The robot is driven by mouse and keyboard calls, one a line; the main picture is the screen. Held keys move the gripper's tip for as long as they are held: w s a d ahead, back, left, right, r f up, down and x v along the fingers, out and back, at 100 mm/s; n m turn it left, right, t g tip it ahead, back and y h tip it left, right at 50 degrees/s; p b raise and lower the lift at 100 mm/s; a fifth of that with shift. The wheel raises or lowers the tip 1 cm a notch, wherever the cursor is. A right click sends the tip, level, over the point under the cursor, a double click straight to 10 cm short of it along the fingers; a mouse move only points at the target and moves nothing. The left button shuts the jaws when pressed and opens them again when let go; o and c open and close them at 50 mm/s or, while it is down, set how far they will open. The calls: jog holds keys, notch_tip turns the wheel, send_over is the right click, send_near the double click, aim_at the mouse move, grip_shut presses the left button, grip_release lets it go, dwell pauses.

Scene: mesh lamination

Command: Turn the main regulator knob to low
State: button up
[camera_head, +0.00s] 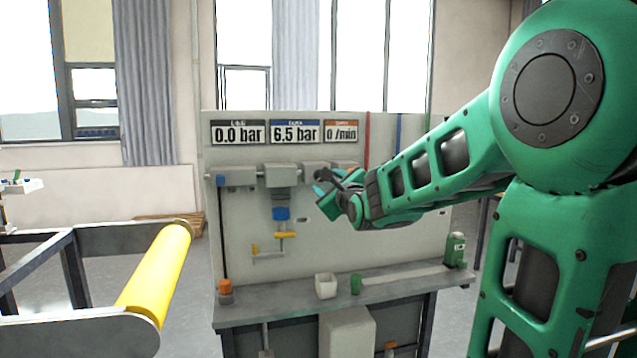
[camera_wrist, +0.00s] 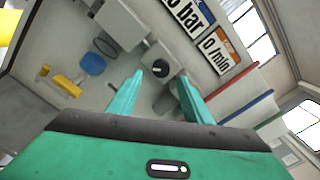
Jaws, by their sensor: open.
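A small dark round knob (camera_wrist: 160,68) with a pale mark sits on the face of a grey block in the wrist view. I take it for the regulator knob; no label on it is readable. My gripper (camera_wrist: 160,77) is open, and its two green fingers point at the block with the knob between their tips in the picture. No contact shows. In the head view my gripper (camera_head: 322,186) is in front of the row of grey blocks (camera_head: 281,175) on the panel and hides the knob.
Panel displays read 0.0 bar (camera_head: 237,133), 6.5 bar (camera_head: 295,132) and 0 /min (camera_head: 341,131). A blue part (camera_head: 281,213) and yellow valve (camera_head: 268,248) hang below the blocks. A shelf (camera_head: 300,307) holds small containers. A yellow roller (camera_head: 157,270) stands at left.

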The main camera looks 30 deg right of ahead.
jog(key=x, duration=0.6)
jog(key=shift+w, duration=0.3)
jog(key=shift+d, duration=0.1)
